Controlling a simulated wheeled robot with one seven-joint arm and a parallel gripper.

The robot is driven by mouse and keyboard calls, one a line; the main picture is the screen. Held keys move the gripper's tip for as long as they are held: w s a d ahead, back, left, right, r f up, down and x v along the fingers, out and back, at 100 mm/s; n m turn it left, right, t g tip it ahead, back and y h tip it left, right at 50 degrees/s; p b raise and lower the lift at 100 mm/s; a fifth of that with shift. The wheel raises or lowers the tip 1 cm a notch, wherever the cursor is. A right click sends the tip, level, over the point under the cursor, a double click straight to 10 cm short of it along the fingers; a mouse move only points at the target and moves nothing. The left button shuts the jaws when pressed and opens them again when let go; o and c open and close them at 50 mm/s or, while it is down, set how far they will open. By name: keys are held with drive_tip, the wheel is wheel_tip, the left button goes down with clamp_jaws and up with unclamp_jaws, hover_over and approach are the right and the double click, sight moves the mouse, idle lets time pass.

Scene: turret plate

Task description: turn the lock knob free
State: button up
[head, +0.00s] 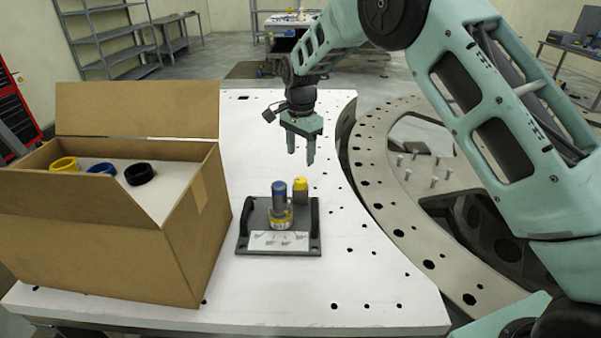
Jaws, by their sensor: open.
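A dark grey fixture (307,249) with side handles and a white label lies on the white plate. A blue-topped grey cylinder (279,196) stands upright on it, with a yellow ring (280,220) around its lower part. A yellow-topped knob (300,185) stands just behind and to the right of it on a grey post. I cannot tell which of these is the lock knob. My gripper (301,157) points down with its fingers apart and empty. It hangs above and behind the fixture, touching nothing.
An open cardboard box (100,255) stands left of the fixture, holding yellow, blue and black rings. The white plate (370,290) has several holes and is clear at the front right. A large curved metal ring (385,215) lies to the right.

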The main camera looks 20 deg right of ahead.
sight(300, 180)
wheel_tip(300, 180, down, 9)
drive_tip(key=p, duration=0.2)
drive_tip(key=shift+p, duration=0.4)
drive_tip(key=c, duration=1)
